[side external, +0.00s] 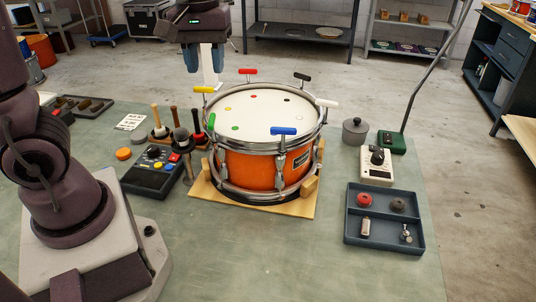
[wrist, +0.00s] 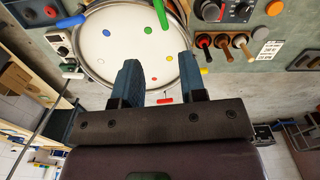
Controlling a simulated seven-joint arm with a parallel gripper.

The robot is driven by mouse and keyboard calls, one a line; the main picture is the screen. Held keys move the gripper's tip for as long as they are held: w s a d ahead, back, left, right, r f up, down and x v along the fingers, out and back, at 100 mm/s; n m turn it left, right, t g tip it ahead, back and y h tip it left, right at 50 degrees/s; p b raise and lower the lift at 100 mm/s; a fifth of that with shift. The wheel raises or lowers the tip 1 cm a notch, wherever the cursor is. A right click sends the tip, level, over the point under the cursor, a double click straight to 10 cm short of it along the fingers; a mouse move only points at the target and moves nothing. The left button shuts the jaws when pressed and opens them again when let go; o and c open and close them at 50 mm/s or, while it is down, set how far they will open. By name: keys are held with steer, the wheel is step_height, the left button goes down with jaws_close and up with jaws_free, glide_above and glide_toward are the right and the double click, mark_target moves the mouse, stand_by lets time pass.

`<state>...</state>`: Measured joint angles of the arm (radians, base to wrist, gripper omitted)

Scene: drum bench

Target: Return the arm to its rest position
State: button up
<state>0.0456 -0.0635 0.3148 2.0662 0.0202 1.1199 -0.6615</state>
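My gripper (side external: 192,58) is above and behind the drum in the side external view. In the wrist view its two blue fingers (wrist: 158,82) are spread apart with nothing between them, over the drum's far rim. The orange drum (side external: 250,168) stands upright on a wooden base (side external: 290,206). Its white head (side external: 262,112) carries several coloured dots. Several coloured T-handled keys stand around the rim, among them a blue one (side external: 283,131), a yellow one (side external: 204,89), a red one (side external: 248,71) and a white one (side external: 326,103). The keys and drum are apart from my gripper.
Left of the drum are a black control box (side external: 150,178) and a rack of wooden-handled tools (side external: 162,138). At right are a grey tray (side external: 384,240) with small parts, a cream meter (side external: 377,178), a lidded grey pot (side external: 355,130) and a lamp (side external: 392,141). The bench front is clear.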

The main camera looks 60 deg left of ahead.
steer(key=s+d+r+m+t, duration=0.3)
steer(key=s+d+m+t, duration=0.2)
steer(key=s+d+m, duration=0.3)
steer(key=m, duration=0.2)
steer(key=shift+s+r+m, duration=0.15)
steer(key=shift+s+m, duration=0.15)
steer(key=shift+s, duration=0.1)
steer(key=shift+d, duration=0.1)
stand_by(1.9)
